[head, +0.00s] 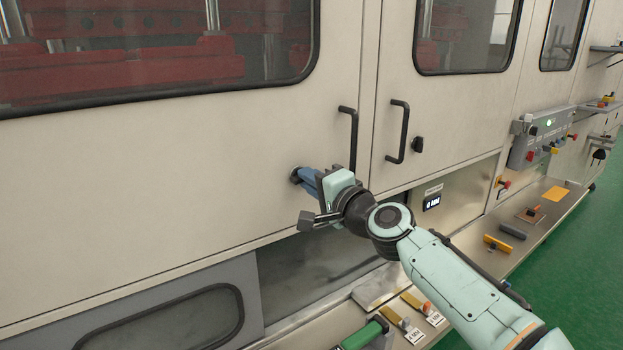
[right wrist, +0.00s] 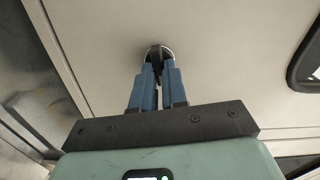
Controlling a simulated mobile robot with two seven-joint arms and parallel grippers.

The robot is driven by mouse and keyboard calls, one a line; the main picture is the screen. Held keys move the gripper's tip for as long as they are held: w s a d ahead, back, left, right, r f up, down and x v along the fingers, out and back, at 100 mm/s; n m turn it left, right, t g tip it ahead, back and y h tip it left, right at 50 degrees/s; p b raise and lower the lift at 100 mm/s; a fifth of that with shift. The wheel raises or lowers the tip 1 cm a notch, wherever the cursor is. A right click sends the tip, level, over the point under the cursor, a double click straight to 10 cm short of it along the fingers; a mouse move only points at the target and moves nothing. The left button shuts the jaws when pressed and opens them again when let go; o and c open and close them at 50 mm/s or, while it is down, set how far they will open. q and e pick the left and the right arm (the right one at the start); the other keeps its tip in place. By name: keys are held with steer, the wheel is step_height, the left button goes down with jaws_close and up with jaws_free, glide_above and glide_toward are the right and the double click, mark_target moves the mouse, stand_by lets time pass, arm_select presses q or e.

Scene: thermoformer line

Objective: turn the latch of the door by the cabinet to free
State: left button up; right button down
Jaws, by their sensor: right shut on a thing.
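The machine has two large beige doors side by side with black bar handles. My right gripper (head: 306,178) is at the lower right of the left door (head: 200,160), its blue fingers shut on that door's latch (head: 295,174). In the right wrist view the latch (right wrist: 155,50) is a dark knob on a pale round base, between the blue fingertips (right wrist: 158,72). The fingers hide much of it, so its turn angle is hard to tell. The right door (head: 440,110) has its own black latch (head: 417,145), with nothing touching it. My left gripper is not in view.
The left door's handle (head: 354,140) stands out just above my right wrist, and the right door's handle (head: 404,130) is further right. A grey control box (head: 540,137) is at the right. A ledge below holds tagged tools (head: 415,305) and a green-handled item (head: 365,334).

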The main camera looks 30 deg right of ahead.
steer(key=shift+m, duration=1.1)
steer(key=c, duration=1.2)
jaws_free()
steer(key=shift+w, duration=0.1)
steer(key=shift+o, duration=0.2)
steer(key=s+d+b, duration=0.1)
steer(key=s+b, duration=0.1)
steer(key=s, duration=1.1)
steer(key=shift+s, duration=0.2)
